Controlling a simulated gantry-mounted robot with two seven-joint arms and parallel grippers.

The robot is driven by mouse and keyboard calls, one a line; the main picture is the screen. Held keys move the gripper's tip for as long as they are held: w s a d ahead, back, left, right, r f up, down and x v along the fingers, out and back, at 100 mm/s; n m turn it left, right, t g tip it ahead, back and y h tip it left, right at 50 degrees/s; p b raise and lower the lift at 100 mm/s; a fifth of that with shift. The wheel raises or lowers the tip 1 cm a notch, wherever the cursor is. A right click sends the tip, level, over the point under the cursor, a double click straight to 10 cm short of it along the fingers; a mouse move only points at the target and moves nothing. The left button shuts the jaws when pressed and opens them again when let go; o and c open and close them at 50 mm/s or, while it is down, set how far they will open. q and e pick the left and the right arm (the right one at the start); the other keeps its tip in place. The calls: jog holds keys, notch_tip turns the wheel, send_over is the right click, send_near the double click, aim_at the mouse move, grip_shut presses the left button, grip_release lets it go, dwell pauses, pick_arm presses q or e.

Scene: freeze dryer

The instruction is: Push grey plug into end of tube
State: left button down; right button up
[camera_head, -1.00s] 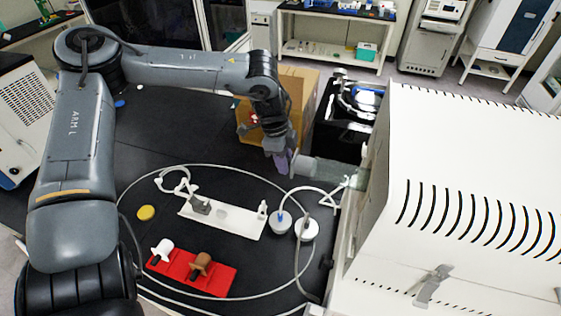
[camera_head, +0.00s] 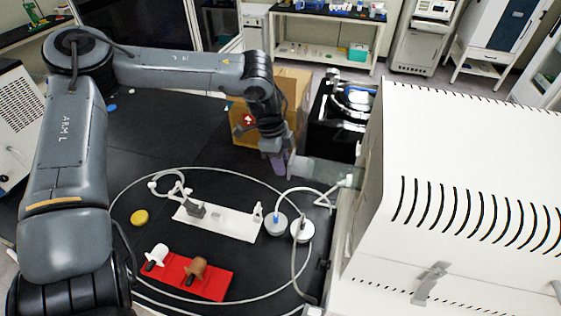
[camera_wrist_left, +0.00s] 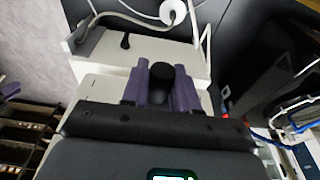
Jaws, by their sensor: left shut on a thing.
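My left gripper (camera_head: 278,165) is at the left end of the clear grey tube (camera_head: 325,172), which lies level and runs to the white machine on the right. Its purple fingers point down beside the tube end. In the left wrist view the fingers (camera_wrist_left: 161,90) are closed around a dark, round-ended piece (camera_wrist_left: 168,82), which looks like the grey plug. In the head view the fingers hide most of the plug. I cannot tell how far it sits in the tube. My right gripper is not in view.
The white machine (camera_head: 450,200) fills the right side. Below the gripper, a white tray (camera_head: 230,224) holds small items, with round white caps (camera_head: 275,232) and hoses near it. A cardboard box (camera_head: 300,85) stands behind.

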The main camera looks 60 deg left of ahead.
aim_at(294, 158)
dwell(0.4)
pick_arm(q)
jog(key=shift+w+d, duration=0.1)
jog(key=shift+w+d+b, duration=0.3)
jog(key=shift+b, duration=0.2)
jog(key=shift+w+d+b, duration=0.8)
jog(key=shift+w+d, duration=0.1)
jog(key=shift+d, duration=0.15)
jog(key=c, duration=0.8)
grip_release()
